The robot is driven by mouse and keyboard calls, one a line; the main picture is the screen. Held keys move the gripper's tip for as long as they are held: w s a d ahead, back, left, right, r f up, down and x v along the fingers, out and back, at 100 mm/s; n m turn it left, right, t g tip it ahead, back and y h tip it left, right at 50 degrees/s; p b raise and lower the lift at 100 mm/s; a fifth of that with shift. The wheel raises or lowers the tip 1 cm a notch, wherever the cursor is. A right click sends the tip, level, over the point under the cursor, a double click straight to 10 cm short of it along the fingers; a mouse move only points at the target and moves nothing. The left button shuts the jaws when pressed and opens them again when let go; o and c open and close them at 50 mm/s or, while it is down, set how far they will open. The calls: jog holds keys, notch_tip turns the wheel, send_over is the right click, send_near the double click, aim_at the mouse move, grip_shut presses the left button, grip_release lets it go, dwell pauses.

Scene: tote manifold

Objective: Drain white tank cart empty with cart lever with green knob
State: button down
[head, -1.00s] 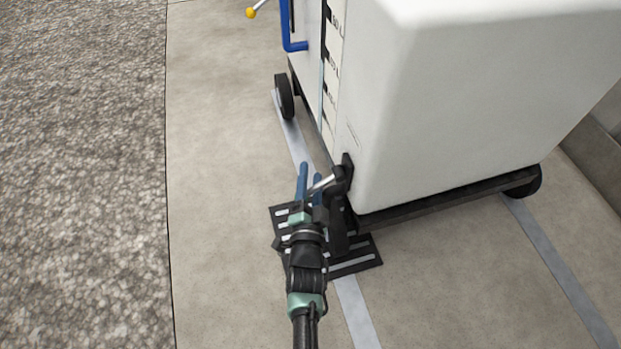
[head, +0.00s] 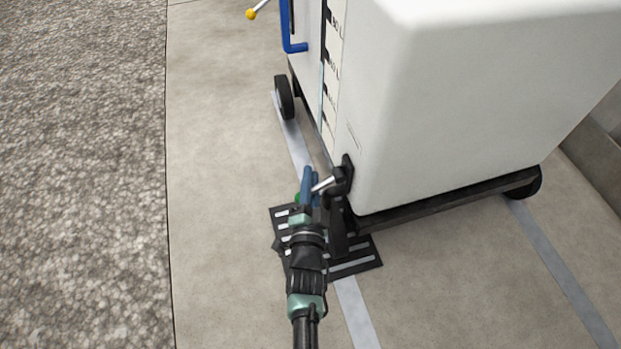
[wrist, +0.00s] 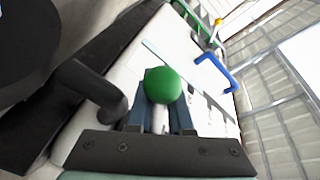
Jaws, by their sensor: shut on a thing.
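The white tank cart (head: 470,110) stands at the right of the head view, with a level scale on its side. The cart lever (head: 325,184) is a metal rod from a black valve (head: 342,178) at the cart's lower near corner. Its green knob (head: 298,198) shows just left of my fingers. In the wrist view the green knob (wrist: 162,86) sits at the ends of my blue fingers, with the rod between them. My gripper (head: 309,178) is shut on the lever just behind the knob.
A black slotted drain grate (head: 356,264) lies on the floor below the valve. A blue handle (head: 297,47) and a yellow-knobbed lever (head: 251,13) are farther up the cart. Black wheels (head: 284,97) carry the cart. Concrete floor to the left is clear.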

jog(key=shift+a+r+p, duration=0.1)
jog(key=shift+a+p, duration=0.1)
jog(key=shift+p, duration=0.1)
dwell(0.6)
notch_tip(320, 180, up, 8)
jog(key=m+g+y+p, duration=0.3)
jog(key=m+p, duration=0.5)
jog(key=m, duration=0.3)
jog(key=shift+s+a+f+g, duration=0.15)
jog(key=shift+a+f+g, duration=0.15)
jog(key=shift+g, duration=0.2)
jog(key=shift+r, duration=0.1)
jog(key=c, duration=0.8)
grip_release()
jog(key=shift+d, duration=0.1)
jog(key=shift+c, duration=0.2)
